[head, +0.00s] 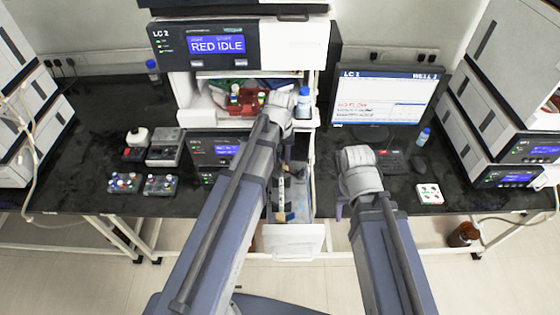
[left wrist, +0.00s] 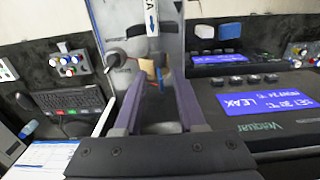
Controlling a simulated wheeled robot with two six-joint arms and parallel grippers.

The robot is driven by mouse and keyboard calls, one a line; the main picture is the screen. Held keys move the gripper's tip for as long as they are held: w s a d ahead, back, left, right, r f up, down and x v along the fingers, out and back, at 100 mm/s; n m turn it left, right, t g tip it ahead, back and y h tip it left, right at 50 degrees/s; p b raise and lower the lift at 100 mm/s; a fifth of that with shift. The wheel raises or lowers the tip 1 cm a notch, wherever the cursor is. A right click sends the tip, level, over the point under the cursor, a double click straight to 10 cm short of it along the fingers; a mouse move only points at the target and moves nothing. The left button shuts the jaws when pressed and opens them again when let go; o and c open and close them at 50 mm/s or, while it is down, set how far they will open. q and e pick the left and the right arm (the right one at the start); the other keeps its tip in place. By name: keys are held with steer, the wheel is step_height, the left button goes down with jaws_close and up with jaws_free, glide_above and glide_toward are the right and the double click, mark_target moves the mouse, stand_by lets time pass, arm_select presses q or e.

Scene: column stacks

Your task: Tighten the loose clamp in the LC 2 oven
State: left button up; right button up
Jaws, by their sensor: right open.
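The LC 2 stack (head: 240,45) stands at the middle back. Its oven has a blue panel (left wrist: 268,113) reading LEAK in the left wrist view, and the panel also shows in the head view (head: 228,150). The oven's open grey interior (left wrist: 172,20) holds an upright column with a label (left wrist: 151,20). A tan block (left wrist: 147,67) and a blue piece (left wrist: 161,80) sit at its end; a dark knobbed lever (left wrist: 113,58) sticks out beside them. I cannot tell which clamp is loose. My left gripper (left wrist: 158,76) is open around the view of these parts; contact is unclear. My right gripper (head: 341,211) is open, right of the oven.
A monitor (head: 387,97), keyboard (head: 392,163) and small bottle (head: 423,137) are to the right. Racks of vials (head: 124,183) stand on the left bench. A bottle (head: 303,102) and red items sit on the stack's shelf. A white door (head: 293,243) hangs out at the front.

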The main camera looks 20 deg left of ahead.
arm_select(q)
steer(key=shift+c, duration=0.4)
jaws_close()
steer(key=shift+a, duration=0.1)
stand_by(0.8)
